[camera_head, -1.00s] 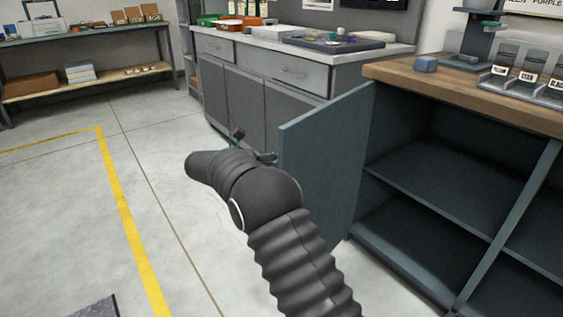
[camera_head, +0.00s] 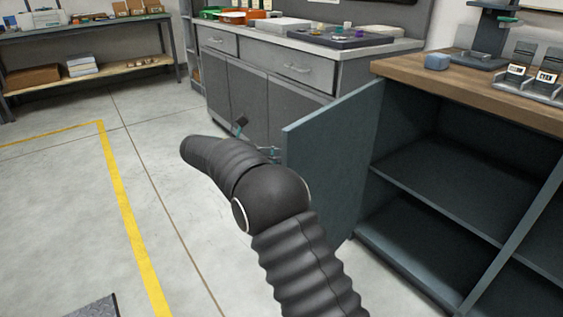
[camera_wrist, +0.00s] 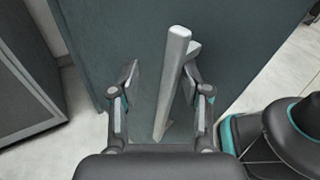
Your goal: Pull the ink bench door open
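The ink bench door (camera_head: 325,165), a dark blue-green panel, stands wide open on the left of the ink bench (camera_head: 470,97), swung out from the cabinet. The bench's shelves show inside. In the wrist view, the door (camera_wrist: 235,50) fills the background and its pale bar handle (camera_wrist: 172,85) stands between my fingers. My gripper (camera_wrist: 162,80) is open around the handle. A gap shows between the left finger and the bar; the right finger is close to it, and contact is unclear. In the head view, my arm hides most of the gripper at the door's outer face.
A grey cabinet (camera_head: 265,100) with drawers stands behind the door. The benchtop holds a small blue block (camera_head: 437,61) and a rack of labelled containers (camera_head: 535,80). Shelving (camera_head: 95,70) stands at the far left. Open floor with a yellow line (camera_head: 128,215) lies to the left.

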